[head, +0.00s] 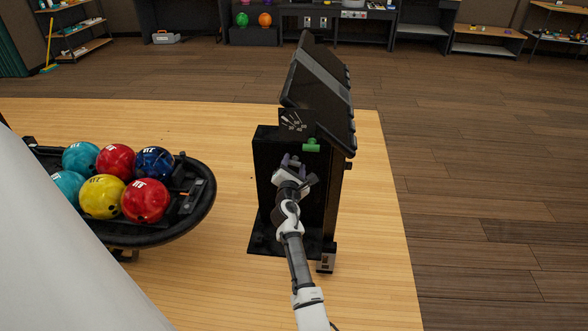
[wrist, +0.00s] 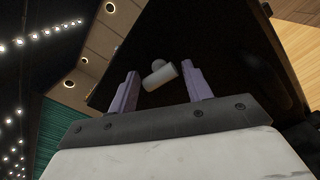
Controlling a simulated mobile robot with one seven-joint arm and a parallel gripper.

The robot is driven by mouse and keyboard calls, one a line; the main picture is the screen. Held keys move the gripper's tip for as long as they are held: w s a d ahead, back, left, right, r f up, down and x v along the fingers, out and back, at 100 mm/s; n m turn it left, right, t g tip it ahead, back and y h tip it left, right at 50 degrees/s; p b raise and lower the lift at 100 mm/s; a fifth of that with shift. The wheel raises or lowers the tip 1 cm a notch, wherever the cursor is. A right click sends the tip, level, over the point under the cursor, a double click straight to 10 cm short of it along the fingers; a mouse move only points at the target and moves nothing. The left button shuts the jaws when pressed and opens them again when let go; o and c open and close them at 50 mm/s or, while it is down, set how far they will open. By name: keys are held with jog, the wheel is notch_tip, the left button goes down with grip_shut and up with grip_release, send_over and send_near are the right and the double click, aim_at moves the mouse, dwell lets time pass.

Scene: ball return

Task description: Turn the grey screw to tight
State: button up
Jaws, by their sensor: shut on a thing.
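The grey screw (wrist: 160,76) shows in the wrist view as a pale grey cylinder with a rounded part behind it, on the dark face of the black machine. My gripper (wrist: 160,71) has its two purple fingers on either side of the screw and is shut on it. In the head view my gripper (head: 291,161) is at the front of the black machine (head: 270,160), and the screw is hidden there behind it. How tight the screw is, I cannot tell.
A green knob (head: 311,145) sits on the machine just above and right of my gripper. A tilted dark panel (head: 318,90) tops the machine. A black rack (head: 205,205) with several bowling balls stands to the left. Bare wooden floor (head: 480,190) lies to the right.

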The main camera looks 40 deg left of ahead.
jog(key=m+b, duration=0.1)
jog(key=m, duration=0.1)
jog(key=m+b, duration=0.1)
jog(key=shift+f+m, duration=0.2)
jog(key=shift+m, duration=0.2)
jog(key=m+b, duration=0.3)
jog(key=m, duration=0.1)
jog(key=shift+m+b, duration=0.3)
jog(key=shift+b, duration=0.05)
jog(key=m+b, duration=0.3)
jog(key=m, duration=0.1)
jog(key=shift+b, duration=0.3)
jog(key=m+b, duration=0.3)
jog(key=m, duration=0.2)
jog(key=shift+b, duration=0.35)
jog(key=shift+r+m+b, duration=0.2)
jog(key=shift+m+b, duration=4.3)
jog(key=shift+m, duration=3.2)
